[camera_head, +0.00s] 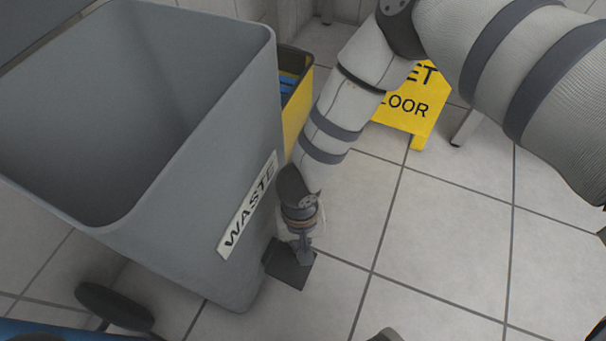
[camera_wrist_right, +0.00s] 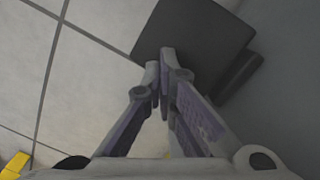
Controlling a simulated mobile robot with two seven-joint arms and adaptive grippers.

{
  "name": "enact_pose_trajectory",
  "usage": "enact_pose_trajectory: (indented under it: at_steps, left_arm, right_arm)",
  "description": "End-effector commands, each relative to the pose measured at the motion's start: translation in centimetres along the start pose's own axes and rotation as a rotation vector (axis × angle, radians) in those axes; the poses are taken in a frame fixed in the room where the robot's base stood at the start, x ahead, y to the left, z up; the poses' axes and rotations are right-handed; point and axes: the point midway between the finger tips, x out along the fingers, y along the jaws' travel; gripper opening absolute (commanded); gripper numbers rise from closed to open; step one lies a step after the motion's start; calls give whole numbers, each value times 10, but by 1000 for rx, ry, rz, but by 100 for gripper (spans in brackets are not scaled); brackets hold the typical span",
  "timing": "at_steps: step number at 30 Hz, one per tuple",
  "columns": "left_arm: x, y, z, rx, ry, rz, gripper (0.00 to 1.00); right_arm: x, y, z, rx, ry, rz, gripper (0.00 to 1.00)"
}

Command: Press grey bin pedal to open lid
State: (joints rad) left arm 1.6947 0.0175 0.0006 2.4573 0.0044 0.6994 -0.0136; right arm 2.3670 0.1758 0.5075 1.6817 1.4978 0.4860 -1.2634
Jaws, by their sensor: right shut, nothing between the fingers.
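The grey bin (camera_head: 215,170) with a "WASTE" label stands at the left in the head view. Its top is open and I see into its empty-looking inside. The dark pedal (camera_head: 288,266) juts out low at the bin's front, near the floor. My right gripper (camera_head: 304,254) points down at the pedal, shut and empty, with its tips over the plate. In the right wrist view the shut fingertips (camera_wrist_right: 160,72) overlap the near edge of the dark pedal plate (camera_wrist_right: 195,35). Whether they press on it I cannot tell. My left gripper is not in view.
A yellow bin (camera_head: 298,105) with blue contents stands behind the grey bin. A yellow wet floor sign (camera_head: 408,105) stands beyond my right arm. A dark rounded object (camera_head: 115,306) is at the lower left.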

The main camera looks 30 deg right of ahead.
Motion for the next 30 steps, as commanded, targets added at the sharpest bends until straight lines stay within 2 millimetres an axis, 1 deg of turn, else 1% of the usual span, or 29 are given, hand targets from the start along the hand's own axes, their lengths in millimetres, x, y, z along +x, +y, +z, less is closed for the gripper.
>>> enact_pose_trajectory:
  at_steps: [2,5,8,12,15,18,21,23,30]
  left_arm:
    - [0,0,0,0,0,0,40]
    - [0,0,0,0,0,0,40]
    - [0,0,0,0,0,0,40]
    - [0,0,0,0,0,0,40]
    - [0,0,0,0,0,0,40]
    - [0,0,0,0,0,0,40]
    - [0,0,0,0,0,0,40]
    - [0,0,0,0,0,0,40]
    - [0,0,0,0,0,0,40]
  right_arm:
    - [-2,-2,-1,-1,2,-4,0]
    - [-13,-2,-2,0,3,-6,0]
    - [-35,-2,-1,-1,4,-6,0]
    - [-70,-1,-2,1,4,-6,0]
    - [-91,0,-1,1,3,-4,0]
    - [-107,0,-1,2,2,-3,0]
    - [-116,0,0,1,2,-2,0]
    - [-119,0,0,0,1,-1,0]
    - [-120,0,0,0,0,0,0]
